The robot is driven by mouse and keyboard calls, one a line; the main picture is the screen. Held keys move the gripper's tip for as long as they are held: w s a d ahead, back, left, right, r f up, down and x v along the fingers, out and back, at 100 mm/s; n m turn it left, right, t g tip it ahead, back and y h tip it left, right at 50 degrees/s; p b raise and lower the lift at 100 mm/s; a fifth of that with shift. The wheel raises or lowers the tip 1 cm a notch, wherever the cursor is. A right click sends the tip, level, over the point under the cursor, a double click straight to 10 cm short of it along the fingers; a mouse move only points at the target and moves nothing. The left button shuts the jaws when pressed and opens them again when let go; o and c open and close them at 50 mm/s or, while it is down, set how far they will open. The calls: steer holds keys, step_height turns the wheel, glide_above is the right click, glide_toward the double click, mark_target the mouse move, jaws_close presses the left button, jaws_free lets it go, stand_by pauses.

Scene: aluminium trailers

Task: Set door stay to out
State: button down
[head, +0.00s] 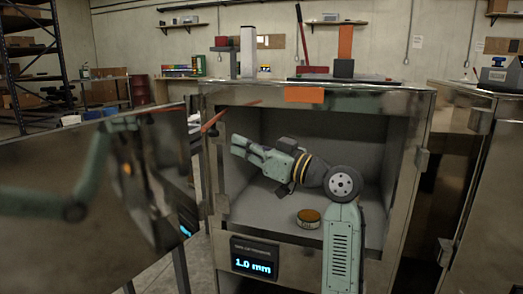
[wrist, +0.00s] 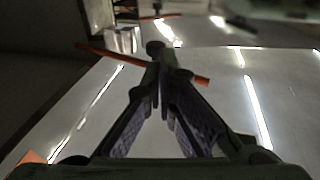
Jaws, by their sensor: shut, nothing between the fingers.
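The door stay appears to be the thin orange-red bar (head: 214,121) at the upper left of the open metal compartment, near the door's hinge side. In the wrist view an orange bar (wrist: 105,53) runs slantwise behind my fingertips and shows on both sides of them. My gripper (head: 237,146) is at the compartment's mouth, pointing left, a little below and right of the bar. In the wrist view my gripper (wrist: 157,48) has its fingertips together with nothing between them. Whether the fingertips touch the bar cannot be told.
The shiny door (head: 70,200) stands open at left and mirrors my arm. A round tin (head: 308,224) sits on the compartment floor. A display reading 1.0 mm (head: 254,262) is below the opening. Another metal cabinet (head: 485,190) stands at right. The compartment's back is clear.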

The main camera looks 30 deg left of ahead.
mark_target(215, 136)
steer(key=a, duration=0.5)
steer(key=shift+r+p, duration=0.35)
steer(key=shift+s+a+m+t+h+p, duration=0.1)
steer(key=shift+s+a+m+t+p, duration=0.55)
steer(key=shift+a, duration=1.35)
steer(key=shift+s+a+m+t+h+p, duration=0.1)
steer(key=shift+s+a+m+t+p, duration=0.55)
steer(key=shift+a, duration=1.35)
steer(key=shift+s+a+m+t+h+p, duration=0.1)
steer(key=shift+s+a+t+p, duration=0.25)
steer(key=shift+s+a+t, duration=1.15)
steer(key=shift+w+a+g, duration=0.4)
steer(key=shift+w+a, duration=0.1)
steer(key=shift+w, duration=0.25)
